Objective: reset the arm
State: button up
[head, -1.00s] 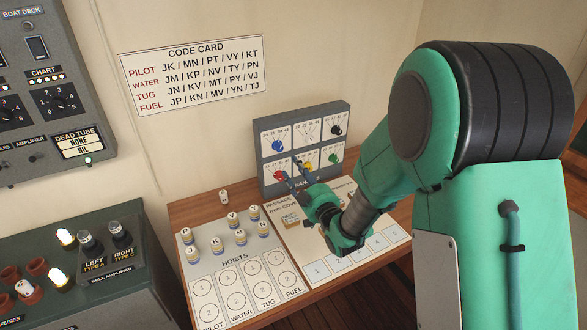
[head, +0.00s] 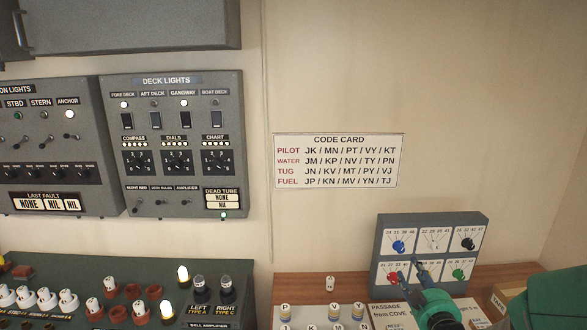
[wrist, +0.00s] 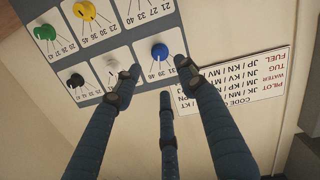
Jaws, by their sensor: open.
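My gripper (head: 418,272) is at the lower right of the head view, in front of the grey dial box (head: 381,222). The green and dark wrist (head: 437,308) shows behind its fingers. In the wrist view my gripper (wrist: 153,85) has its dark fingers spread apart with nothing between them. The blue knob (wrist: 160,52) shows between the fingertips in that picture. Whether any finger touches the box I cannot tell. Most of my arm is out of the head view.
The code card (head: 338,161) hangs on the wall, left of and above the box. The wooden desk (head: 300,287) holds several lettered pegs (head: 333,312). Grey switch panels (head: 172,145) and a green fuse console (head: 125,268) stand at left. The wall above the box is clear.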

jog(key=s+a+r+m+g, duration=0.2)
jog(key=s+a+r+g, duration=0.3)
jog(key=s+r, duration=0.25)
jog(key=s+a+r+m+g, duration=0.1)
jog(key=s+a+g, duration=0.2)
jog(key=s, duration=1)
jog(key=s+a+r+m+g+y, duration=0.1)
jog(key=s+a+g, duration=0.2)
jog(key=s, duration=1)
jog(key=a, duration=0.3)
jog(key=shift+r, duration=0.15)
dwell(0.7)
